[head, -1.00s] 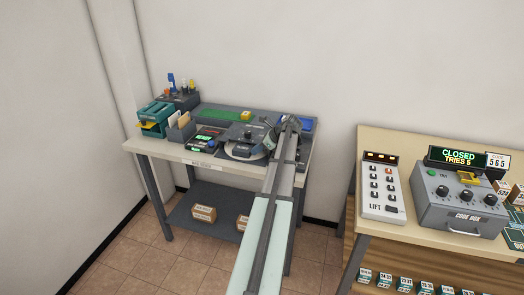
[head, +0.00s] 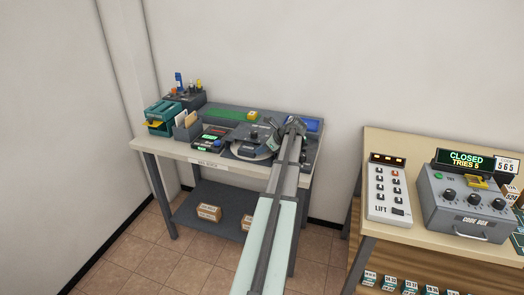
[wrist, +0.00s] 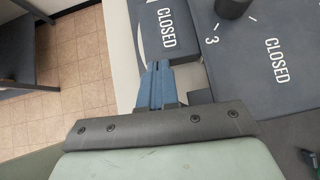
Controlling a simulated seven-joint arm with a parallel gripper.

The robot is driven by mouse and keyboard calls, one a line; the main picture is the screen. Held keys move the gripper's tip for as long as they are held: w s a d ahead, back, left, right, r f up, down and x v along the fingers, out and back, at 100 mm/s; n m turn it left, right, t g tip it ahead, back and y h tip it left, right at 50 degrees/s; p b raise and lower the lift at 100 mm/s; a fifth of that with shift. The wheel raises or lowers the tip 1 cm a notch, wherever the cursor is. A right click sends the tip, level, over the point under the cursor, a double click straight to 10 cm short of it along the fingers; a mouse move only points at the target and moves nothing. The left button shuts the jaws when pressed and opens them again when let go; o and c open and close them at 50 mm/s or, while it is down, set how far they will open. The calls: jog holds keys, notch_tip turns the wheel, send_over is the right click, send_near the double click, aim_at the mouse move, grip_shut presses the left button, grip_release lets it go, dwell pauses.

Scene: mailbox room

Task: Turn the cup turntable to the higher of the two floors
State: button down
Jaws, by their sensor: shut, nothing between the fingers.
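The cup turntable (head: 247,151) is a pale disc under dark panels on the grey-legged desk. In the wrist view, dark panels marked CLOSED (wrist: 172,35) lie over its pale rim, with a printed 3 and tick marks beside a dark round knob (wrist: 233,7). My gripper (wrist: 158,66) has blue fingers closed together, empty, with tips at or over the pale rim beside the nearer panel. I cannot tell whether they touch it. In the head view my arm reaches over the desk's right side and partly hides the turntable. The cups cannot be made out.
A green-lit box (head: 207,138) and teal device (head: 162,117) stand left of the turntable. A blue tray (head: 301,122) lies behind my arm. At right, another table holds the LIFT panel (head: 388,193) and code box (head: 470,205), reading CLOSED, TRIES 5.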

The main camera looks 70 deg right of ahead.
aim_at(239, 150)
jog(key=shift+w+a, duration=0.1)
jog(key=shift+a, duration=0.05)
jog(key=shift+w+a+m+h, duration=0.55)
jog(key=shift+w+m+h, duration=0.3)
jog(key=shift+m, duration=0.25)
jog(key=shift+w+a+m+g+h, duration=0.2)
jog(key=shift+w+m+g+h, duration=0.1)
jog(key=shift+w+m+h, duration=0.35)
jog(key=shift+w+a+m+g+h, duration=0.2)
jog(key=shift+w+m+g+h, duration=0.15)
jog(key=shift+w+m, duration=0.35)
jog(key=shift+w+d, duration=0.15)
jog(key=shift+w, duration=1.75)
jog(key=shift+w+d, duration=0.15)
jog(key=shift+w, duration=0.4)
jog(key=shift+w+d, duration=0.15)
jog(key=shift+w, duration=0.4)
jog(key=shift+w+d, duration=0.45)
jog(key=shift+w, duration=0.4)
jog(key=shift+w+d, duration=0.1)
jog(key=shift+w, duration=0.05)
